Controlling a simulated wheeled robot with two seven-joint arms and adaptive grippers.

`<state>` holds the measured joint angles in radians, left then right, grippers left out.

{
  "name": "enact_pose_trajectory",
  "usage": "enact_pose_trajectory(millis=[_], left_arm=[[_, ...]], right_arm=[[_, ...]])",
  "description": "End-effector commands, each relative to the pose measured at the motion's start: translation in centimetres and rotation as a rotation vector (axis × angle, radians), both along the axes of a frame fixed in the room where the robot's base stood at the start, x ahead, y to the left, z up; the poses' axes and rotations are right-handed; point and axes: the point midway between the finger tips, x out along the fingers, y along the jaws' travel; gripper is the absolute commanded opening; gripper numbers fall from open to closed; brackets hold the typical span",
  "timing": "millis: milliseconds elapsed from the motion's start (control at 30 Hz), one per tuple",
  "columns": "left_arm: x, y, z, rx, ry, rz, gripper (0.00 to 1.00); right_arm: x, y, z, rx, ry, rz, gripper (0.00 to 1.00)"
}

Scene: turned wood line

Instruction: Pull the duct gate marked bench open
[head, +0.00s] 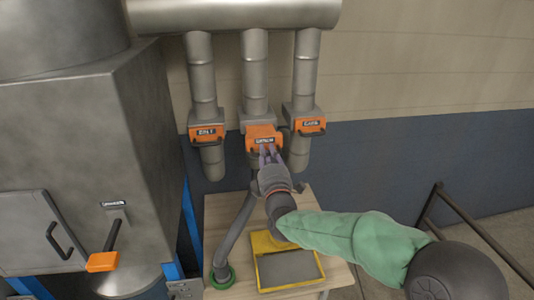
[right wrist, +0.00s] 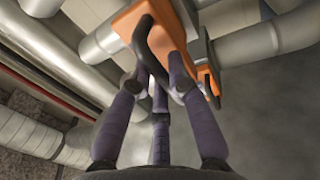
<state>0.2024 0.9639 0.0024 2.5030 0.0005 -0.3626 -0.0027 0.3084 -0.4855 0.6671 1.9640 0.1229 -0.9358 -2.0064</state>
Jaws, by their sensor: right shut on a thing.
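Three duct gates with orange plates hang on vertical pipes in the head view. The middle orange gate (head: 262,133) has a small dark label that looks like it reads bench, though it is too small to be sure. My right gripper (head: 268,158) is in front of this gate, shut on its dark handle. The right wrist view shows the handle (right wrist: 147,45) between my purple fingers, with the orange plate (right wrist: 128,22) behind it. How far the plate is drawn out is hard to tell. My left gripper is not in view.
The left gate (head: 208,132) and right gate (head: 310,127) hang close on either side. Below are a wooden table (head: 335,275), a yellow-framed tray (head: 262,272) and a dark hose (head: 236,228). A grey metal cabinet (head: 75,145) fills the left; a dark railing (head: 460,208) stands right.

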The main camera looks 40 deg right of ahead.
Motion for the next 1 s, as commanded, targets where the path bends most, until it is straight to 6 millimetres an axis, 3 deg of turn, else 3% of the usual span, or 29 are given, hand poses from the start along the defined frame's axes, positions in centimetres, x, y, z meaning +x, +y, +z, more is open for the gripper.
enact_pose_trajectory(millis=[67,100,167,633,1000], left_arm=[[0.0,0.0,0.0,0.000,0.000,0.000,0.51],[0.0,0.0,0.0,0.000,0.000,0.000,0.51],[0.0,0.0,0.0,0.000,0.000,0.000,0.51],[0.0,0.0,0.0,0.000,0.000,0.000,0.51],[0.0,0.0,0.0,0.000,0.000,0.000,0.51]], right_arm=[[0.0,0.1,-0.4,0.003,0.006,0.002,0.00],[0.0,0.1,-0.4,0.003,0.006,0.002,0.29],[0.0,0.1,-0.4,0.003,0.006,0.002,0.42],[-0.8,0.5,-0.3,0.001,0.003,0.001,0.42],[-6.2,3.5,-1.6,0.001,0.003,0.002,0.42]])
